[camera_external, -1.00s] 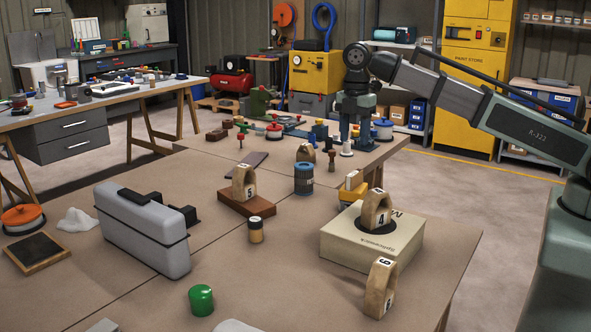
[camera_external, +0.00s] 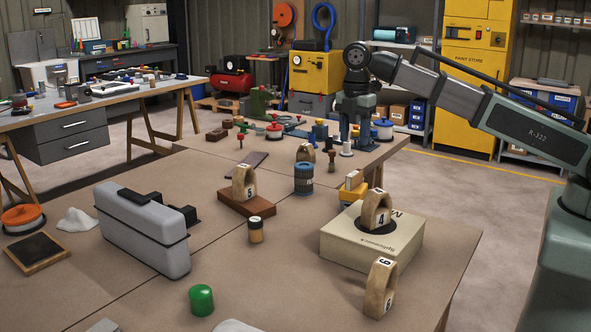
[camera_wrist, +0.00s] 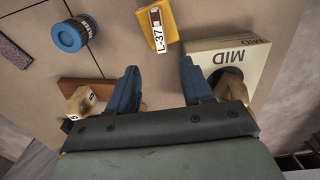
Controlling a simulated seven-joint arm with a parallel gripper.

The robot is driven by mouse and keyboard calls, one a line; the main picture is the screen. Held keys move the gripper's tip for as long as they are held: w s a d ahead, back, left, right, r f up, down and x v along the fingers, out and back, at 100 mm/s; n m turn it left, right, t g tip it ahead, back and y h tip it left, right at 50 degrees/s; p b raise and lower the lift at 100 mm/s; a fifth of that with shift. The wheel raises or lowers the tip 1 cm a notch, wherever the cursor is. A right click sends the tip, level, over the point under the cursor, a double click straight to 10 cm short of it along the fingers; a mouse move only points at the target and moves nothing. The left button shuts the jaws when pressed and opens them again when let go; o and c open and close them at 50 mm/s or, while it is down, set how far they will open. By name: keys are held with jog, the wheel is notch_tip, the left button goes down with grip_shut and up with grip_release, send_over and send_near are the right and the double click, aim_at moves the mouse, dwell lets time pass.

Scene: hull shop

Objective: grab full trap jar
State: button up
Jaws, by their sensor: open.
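No jar in view carries readable words that mark it as the full trap jar. A blue-and-grey round container (camera_external: 304,180) stands upright on the near table; a blue round container, seemingly the same one, shows at the upper left of the wrist view (camera_wrist: 70,36). A green-capped container (camera_external: 201,300) stands at the front. Contents cannot be told. My gripper (camera_wrist: 159,68) is open and empty, its blue fingers apart; in the external view it hangs over the far end of the table.
A cream box (camera_external: 345,246) with a wooden number 4 arch stands at the right, with a number 6 arch (camera_external: 380,288) in front. A yellow block marked L-37 (camera_wrist: 158,20) lies ahead of the fingers. A grey case (camera_external: 140,228) stands left.

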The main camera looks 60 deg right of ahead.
jog(key=o, duration=0.4)
jog(key=m, duration=0.3)
send_over(256, 219)
notch_tip(256, 219, down, 5)
jog(key=shift+w+d+f+m, duration=0.1)
jog(key=shift+m, duration=0.3)
notch_tip(256, 219, down, 14)
jog(key=shift+r, duration=0.25)
